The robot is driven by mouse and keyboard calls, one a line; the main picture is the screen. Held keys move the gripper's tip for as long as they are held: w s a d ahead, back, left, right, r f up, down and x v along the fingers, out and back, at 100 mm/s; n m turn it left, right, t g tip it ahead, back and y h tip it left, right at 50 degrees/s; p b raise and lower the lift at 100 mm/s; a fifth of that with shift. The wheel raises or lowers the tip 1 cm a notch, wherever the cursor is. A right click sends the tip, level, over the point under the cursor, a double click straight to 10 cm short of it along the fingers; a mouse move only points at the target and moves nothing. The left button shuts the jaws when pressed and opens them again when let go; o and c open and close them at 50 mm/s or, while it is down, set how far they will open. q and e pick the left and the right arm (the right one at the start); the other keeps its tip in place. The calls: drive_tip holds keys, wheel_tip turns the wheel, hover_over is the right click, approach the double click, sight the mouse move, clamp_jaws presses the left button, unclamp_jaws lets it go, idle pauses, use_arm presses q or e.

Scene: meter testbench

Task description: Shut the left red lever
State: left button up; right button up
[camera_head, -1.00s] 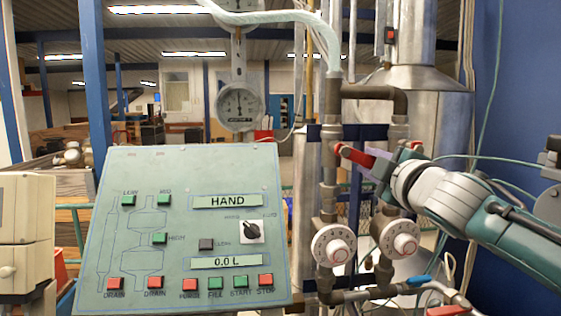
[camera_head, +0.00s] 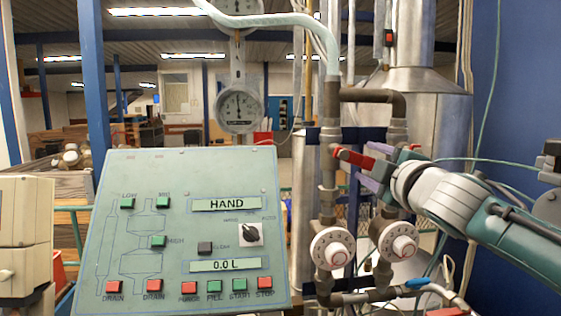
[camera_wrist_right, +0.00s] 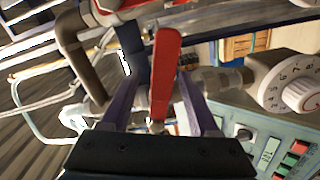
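The left red lever (camera_head: 354,158) sits on the left vertical pipe and points right, nearly level, with a slight downward tilt. My right gripper (camera_head: 374,172) comes in from the right at the lever's free end. In the right wrist view the lever (camera_wrist_right: 166,65) lies between the two purple fingers of my right gripper (camera_wrist_right: 155,95), with a gap on each side. The fingers are open around it. Part of the lever's far end is hidden by the gripper in the head view. My left gripper is not in view.
A second red lever (camera_head: 411,155) is on the right pipe, partly behind my gripper. Two white dial knobs (camera_head: 333,248) (camera_head: 398,243) are below. The sloped control panel (camera_head: 185,175) stands left. A blue lever (camera_head: 418,281) is low on the pipes.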

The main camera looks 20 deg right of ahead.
drive_tip(key=shift+s+f, duration=0.1)
drive_tip(key=b+v, duration=0.1)
drive_tip(key=v, duration=0.8)
drive_tip(key=shift+s, duration=0.35)
drive_tip(key=shift+a, duration=0.1)
